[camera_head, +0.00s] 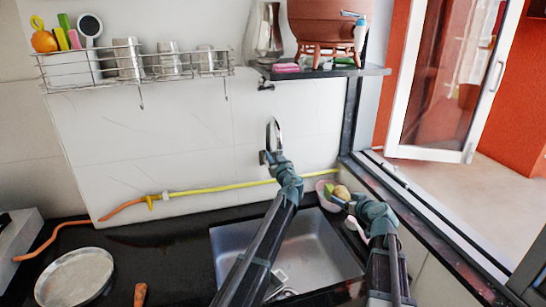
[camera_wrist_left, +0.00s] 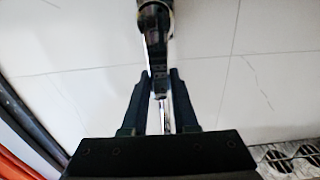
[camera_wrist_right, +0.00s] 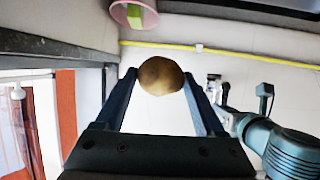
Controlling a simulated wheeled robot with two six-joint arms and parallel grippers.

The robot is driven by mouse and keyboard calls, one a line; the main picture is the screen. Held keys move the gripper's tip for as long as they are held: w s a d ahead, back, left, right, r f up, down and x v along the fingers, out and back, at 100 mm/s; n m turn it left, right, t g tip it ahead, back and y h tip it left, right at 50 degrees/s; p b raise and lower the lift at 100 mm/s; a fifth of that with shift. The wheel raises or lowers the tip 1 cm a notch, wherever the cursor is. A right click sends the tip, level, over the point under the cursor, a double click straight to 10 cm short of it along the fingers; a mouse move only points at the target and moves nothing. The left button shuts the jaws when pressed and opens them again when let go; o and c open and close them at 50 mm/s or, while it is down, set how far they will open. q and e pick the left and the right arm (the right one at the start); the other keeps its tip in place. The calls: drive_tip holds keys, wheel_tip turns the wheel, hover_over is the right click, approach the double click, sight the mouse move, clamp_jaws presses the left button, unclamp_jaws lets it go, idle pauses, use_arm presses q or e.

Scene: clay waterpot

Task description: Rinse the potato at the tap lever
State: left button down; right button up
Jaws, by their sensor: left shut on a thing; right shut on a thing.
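The tap (camera_head: 274,130) stands against the white tiled wall behind the sink (camera_head: 325,252). My left gripper (camera_head: 272,158) is at the tap's base, and its arm hides part of the tap and sink. In the left wrist view, the left fingers (camera_wrist_left: 160,73) are shut on the thin metal tap lever (camera_wrist_left: 159,84), with the tap's dark body beyond. My right gripper (camera_head: 345,201) is to the right of the tap, near the sink's back right corner. It is shut on the brown potato (camera_wrist_right: 161,76), which also shows in the head view (camera_head: 341,191). I cannot make out running water.
A pink bowl (camera_wrist_right: 121,12) with a green thing in it is close to the potato. A yellow hose (camera_head: 225,187) runs along the wall. A round metal pan (camera_head: 75,278) lies on the left counter. A wire rack and a shelf with a clay pot (camera_head: 328,22) hang above.

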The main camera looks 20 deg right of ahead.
use_arm(q)
drive_tip(key=shift+d, duration=0.1)
idle(0.7)
use_arm(e)
drive_tip(key=shift+f, duration=0.15)
use_arm(q)
drive_tip(key=d+m, duration=0.1)
drive_tip(key=m, duration=0.2)
drive_tip(key=shift+d+f, duration=0.15)
drive_tip(key=shift+d, duration=0.2)
drive_tip(key=c, duration=0.7)
unclamp_jaws()
drive_tip(key=s, duration=1.2)
drive_tip(key=shift+d, duration=0.2)
